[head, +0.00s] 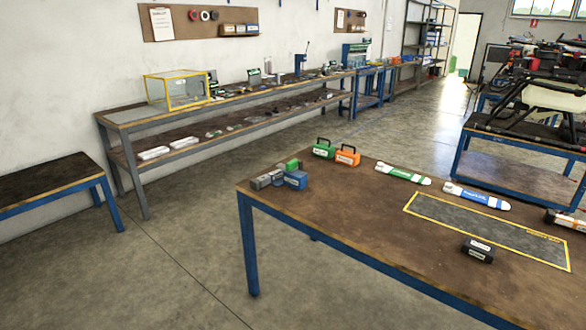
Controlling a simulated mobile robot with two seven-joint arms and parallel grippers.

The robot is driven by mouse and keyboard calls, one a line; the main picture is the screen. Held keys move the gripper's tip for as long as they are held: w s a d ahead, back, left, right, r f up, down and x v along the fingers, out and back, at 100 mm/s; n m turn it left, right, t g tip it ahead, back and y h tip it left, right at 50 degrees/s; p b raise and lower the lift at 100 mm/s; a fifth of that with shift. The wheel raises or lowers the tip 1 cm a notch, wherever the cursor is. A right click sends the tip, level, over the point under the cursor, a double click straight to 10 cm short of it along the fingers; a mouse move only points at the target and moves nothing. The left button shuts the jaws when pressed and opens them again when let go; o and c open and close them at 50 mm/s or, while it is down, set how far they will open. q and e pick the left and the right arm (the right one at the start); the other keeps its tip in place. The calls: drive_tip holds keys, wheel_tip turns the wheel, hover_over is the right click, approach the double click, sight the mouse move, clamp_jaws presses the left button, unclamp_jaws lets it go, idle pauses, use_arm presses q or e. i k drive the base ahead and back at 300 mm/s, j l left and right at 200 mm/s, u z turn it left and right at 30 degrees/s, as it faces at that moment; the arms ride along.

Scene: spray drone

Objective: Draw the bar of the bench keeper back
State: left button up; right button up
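I cannot tell for sure which thing is the bench keeper, and no bar is clearly made out. A cluster of small blocks sits at the left corner of the near table (330,205): a grey block (262,182), a blue block (296,180) and a green block (293,165). It is too small to tell whether any part of it is a keeper. A dark block with white labels (478,250) lies near the table's front edge. Neither of my grippers is in view.
On the table stand a green handled case (323,149) and an orange one (347,156). A wall bench (130,118) stands behind.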

sight(291, 166)
drive_tip(key=i+j+z, duration=0.1)
drive_tip(key=z, duration=0.3)
drive_tip(key=i+j+z, duration=0.2)
drive_tip(key=z, duration=0.15)
drive_tip(key=i+j+z, duration=0.2)
drive_tip(key=j, duration=0.2)
drive_tip(key=i+j+z, duration=0.15)
drive_tip(key=i+j, duration=0.15)
drive_tip(key=j, duration=0.15)
drive_tip(key=i+j, duration=0.15)
drive_tip(key=j, duration=0.2)
drive_tip(key=i+j, duration=0.2)
drive_tip(key=j, duration=0.15)
drive_tip(key=i+j, duration=0.15)
drive_tip(key=j, duration=0.15)
drive_tip(key=i+j+z, duration=0.1)
drive_tip(key=j, duration=0.25)
drive_tip(key=i+j, duration=0.4)
drive_tip(key=j, duration=0.3)
